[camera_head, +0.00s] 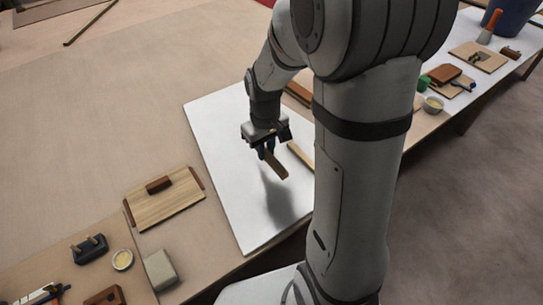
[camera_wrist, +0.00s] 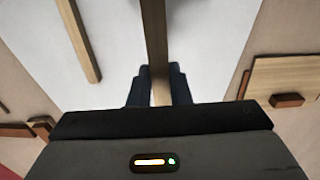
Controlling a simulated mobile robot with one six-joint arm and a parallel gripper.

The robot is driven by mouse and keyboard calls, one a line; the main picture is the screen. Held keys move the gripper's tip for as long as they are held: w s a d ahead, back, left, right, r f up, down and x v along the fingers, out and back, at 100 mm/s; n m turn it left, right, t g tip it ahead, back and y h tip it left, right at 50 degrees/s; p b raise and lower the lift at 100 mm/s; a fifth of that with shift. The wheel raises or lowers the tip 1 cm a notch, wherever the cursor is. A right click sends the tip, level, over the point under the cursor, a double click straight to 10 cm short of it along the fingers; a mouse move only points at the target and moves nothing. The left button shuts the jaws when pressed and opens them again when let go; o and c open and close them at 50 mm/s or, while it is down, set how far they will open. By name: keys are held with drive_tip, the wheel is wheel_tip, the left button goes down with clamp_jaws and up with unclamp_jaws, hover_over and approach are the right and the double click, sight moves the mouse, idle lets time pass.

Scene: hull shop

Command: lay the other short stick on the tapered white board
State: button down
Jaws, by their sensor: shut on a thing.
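The tapered white board (camera_head: 222,150) lies flat across the table; it also shows in the wrist view (camera_wrist: 220,45). In the wrist view the held stick (camera_wrist: 156,40) runs up the picture from between the fingertips (camera_wrist: 159,84). The stick is tilted downward in the head view, and a shadow falls on the board beneath it. Another pale stick (camera_head: 300,155) lies on the board to the right, and it shows at left in the wrist view (camera_wrist: 80,40). My arm hides part of the board.
A wooden panel (camera_head: 165,205) with a brown block (camera_head: 159,184) is left of the board. A black item (camera_head: 89,248), a small bowl (camera_head: 122,260) and a grey block (camera_head: 160,270) stand nearer. A reddish-brown strip (camera_head: 298,92) is behind my arm. The table's upper left is mostly clear.

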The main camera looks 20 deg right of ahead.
sight(267, 177)
wheel_tip(267, 177, down, 9)
idle(0.4)
drive_tip(key=shift+f+b, duration=0.2)
drive_tip(key=shift+b, duration=0.15)
drive_tip(key=c, duration=1.3)
unclamp_jaws()
drive_tip(key=shift+c, duration=0.2)
drive_tip(key=shift+r, duration=0.15)
